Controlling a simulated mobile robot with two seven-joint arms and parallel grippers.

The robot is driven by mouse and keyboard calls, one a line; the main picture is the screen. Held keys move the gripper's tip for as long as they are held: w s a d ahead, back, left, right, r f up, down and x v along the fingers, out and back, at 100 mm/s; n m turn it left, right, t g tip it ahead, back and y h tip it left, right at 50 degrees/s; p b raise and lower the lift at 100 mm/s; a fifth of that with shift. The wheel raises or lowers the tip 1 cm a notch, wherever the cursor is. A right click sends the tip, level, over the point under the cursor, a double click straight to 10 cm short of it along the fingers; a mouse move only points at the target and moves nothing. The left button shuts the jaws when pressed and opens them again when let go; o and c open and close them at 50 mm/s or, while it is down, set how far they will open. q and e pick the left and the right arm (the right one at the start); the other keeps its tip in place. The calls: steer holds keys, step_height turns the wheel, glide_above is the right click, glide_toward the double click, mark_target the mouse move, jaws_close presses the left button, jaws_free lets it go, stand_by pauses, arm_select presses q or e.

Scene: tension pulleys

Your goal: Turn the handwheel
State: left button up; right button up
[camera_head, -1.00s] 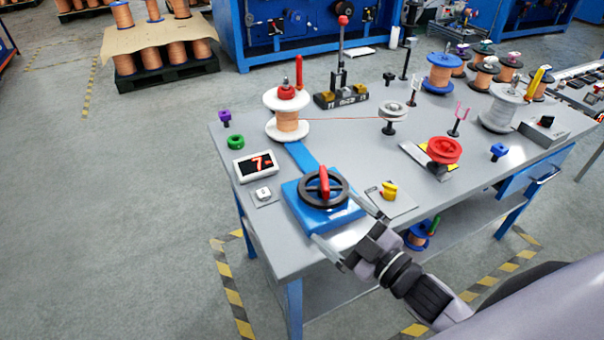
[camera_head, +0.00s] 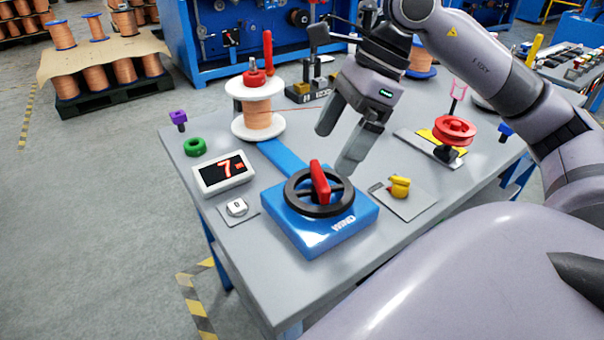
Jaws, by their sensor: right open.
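The black handwheel (camera_head: 297,206) with a red handle (camera_head: 320,182) sits on top of a blue box (camera_head: 318,236) marked WIND, near the front edge of the table. My right gripper (camera_head: 334,146) is above and behind the handwheel, fingers apart and pointing down. It is empty and does not appear to touch the wheel. A white display (camera_head: 223,172) left of the wheel reads 7 in red. My left gripper is not in view.
A copper spool with white flanges (camera_head: 257,118) stands behind the wheel. A yellow piece (camera_head: 399,187) lies on a plate to the right, with a red pulley (camera_head: 454,130) farther right. A green ring (camera_head: 195,147) is at left.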

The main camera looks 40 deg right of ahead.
mark_target(322, 173)
steer(key=shift+w+d+f+h, duration=0.1)
steer(key=shift+d+f+h, duration=0.1)
steer(key=shift+d+h, duration=0.3)
steer(key=b+x, duration=0.1)
steer(key=x, duration=0.4)
steer(key=shift+a+f, duration=0.2)
steer(key=shift+f, duration=0.1)
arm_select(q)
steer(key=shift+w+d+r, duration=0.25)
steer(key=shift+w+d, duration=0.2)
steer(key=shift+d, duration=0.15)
arm_select(e)
steer(key=shift+w+a+f, duration=0.15)
steer(key=shift+f, duration=0.2)
